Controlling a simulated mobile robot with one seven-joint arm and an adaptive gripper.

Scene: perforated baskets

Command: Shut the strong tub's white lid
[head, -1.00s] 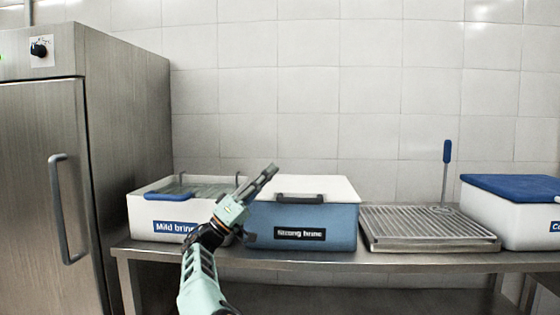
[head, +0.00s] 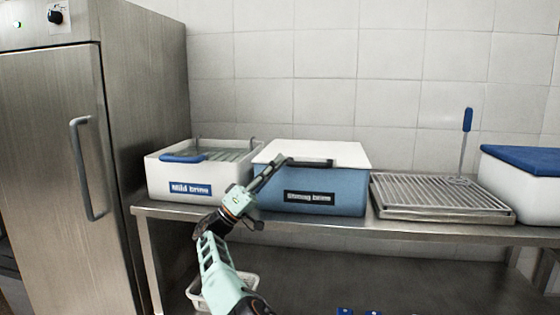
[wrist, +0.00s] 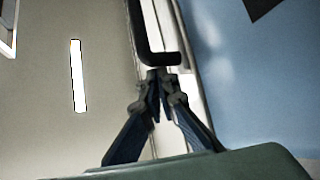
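The strong tub (head: 322,203) is blue with a black "Strong brine" label and stands mid-table in the head view. Its white lid (head: 318,150) lies over the top, with a dark handle (head: 325,163) along the front; I cannot tell whether it sits fully down. My gripper (head: 286,160) is at the lid's front left, by the handle's left end. In the wrist view the fingertips (wrist: 159,77) are together right at the black handle's (wrist: 146,30) bend. I cannot tell whether any of the handle is between them. The blue tub wall (wrist: 245,85) fills the right there.
The white "Mild brine" tub (head: 160,180) with a blue handle stands close on the left. A grated tray (head: 440,197) is on the right, then a white tub with a blue lid (head: 525,160). A steel cabinet (head: 50,160) stands far left. A white basket (head: 198,292) is below the table (head: 420,232).

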